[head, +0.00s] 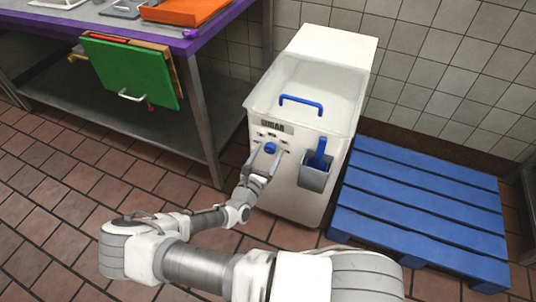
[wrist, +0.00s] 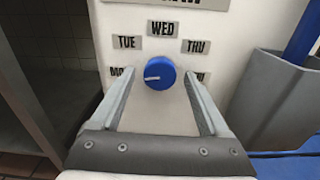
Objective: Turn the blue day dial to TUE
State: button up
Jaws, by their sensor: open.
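The blue day dial (wrist: 160,73) sits on the white front of a bin; it also shows in the head view (head: 270,148). Its white pointer line points left, toward the partly hidden MON label (wrist: 116,72). The TUE label (wrist: 127,42) is up and left of the dial, WED (wrist: 163,28) above it and THU (wrist: 196,47) up and right. A label at the right is mostly hidden by a finger. My gripper (wrist: 159,80) is open, with one finger on each side of the dial and a visible gap on both sides. It also shows in the head view (head: 268,154).
The white bin (head: 305,195) has a blue handle (head: 301,103) and a grey holder (head: 313,178) with a blue scoop right of the dial. A blue pallet (head: 420,215) lies to the right. A purple-edged table (head: 205,42) with hanging boards (head: 130,72) stands left.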

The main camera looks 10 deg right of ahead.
jog(key=shift+w, duration=0.1)
grip_shut()
dwell(0.4)
jog(key=shift+r+m+p, duration=0.15)
jog(key=shift+m+p, duration=0.15)
jog(key=shift+p, duration=0.2)
jog(key=shift+r+m+p, duration=0.1)
jog(key=shift+m+p, duration=0.4)
jog(key=shift+p, duration=0.3)
jog(key=m+p, duration=0.2)
jog(key=p, duration=0.1)
jog(key=m+p, duration=0.3)
jog(key=m, duration=0.1)
jog(key=shift+w+m+p, duration=0.1)
jog(key=shift+m+p, duration=0.8)
jog(key=shift+m, duration=0.1)
jog(key=shift+f, duration=0.2)
